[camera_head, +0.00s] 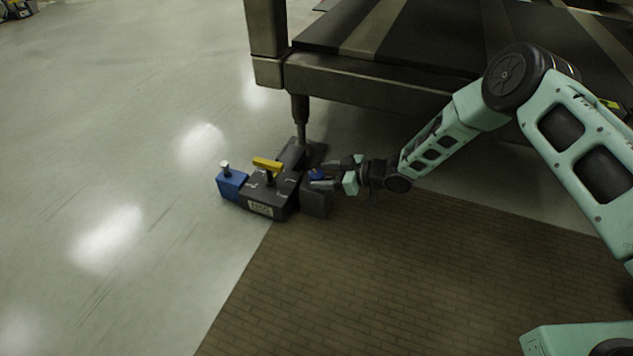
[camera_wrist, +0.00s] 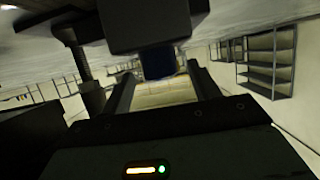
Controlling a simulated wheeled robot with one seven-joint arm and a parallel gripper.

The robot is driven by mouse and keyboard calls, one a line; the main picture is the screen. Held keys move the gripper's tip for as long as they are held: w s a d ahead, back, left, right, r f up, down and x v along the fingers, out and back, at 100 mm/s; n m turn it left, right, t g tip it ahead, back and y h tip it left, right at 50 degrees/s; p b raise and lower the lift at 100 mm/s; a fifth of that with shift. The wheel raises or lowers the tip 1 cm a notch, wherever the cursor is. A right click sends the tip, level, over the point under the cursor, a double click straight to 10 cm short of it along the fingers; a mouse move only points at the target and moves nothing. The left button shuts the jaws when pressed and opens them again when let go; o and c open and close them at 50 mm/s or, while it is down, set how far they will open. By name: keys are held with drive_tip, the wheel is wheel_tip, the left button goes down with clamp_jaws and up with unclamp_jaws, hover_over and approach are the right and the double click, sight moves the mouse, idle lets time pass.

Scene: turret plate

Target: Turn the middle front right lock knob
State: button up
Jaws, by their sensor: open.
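A dark grey lock block (camera_head: 263,193) sits on the floor at the foot of a metal leg in the head view. A small dark blue knob (camera_head: 316,174) is on its right side, above a grey box-shaped part (camera_head: 316,203). My gripper (camera_head: 322,174) reaches in from the right, open, with its fingers on either side of this knob. In the wrist view the dark blue knob (camera_wrist: 158,64) shows between the two fingers, under a dark block (camera_wrist: 150,22). I cannot tell whether the fingers touch the knob. The fingers hide part of it in the head view.
A yellow T-handle (camera_head: 267,164) stands on top of the block. A blue box (camera_head: 231,184) with a pale knob (camera_head: 225,168) is at its left. A large metal platform (camera_head: 370,85) overhangs behind. The left floor and the brown brick-patterned floor in front are clear.

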sight(315, 175)
drive_tip(key=shift+b+x, duration=0.55)
drive_tip(key=shift+x, duration=0.9)
drive_tip(key=shift+c, duration=0.3)
drive_tip(key=c, duration=0.9)
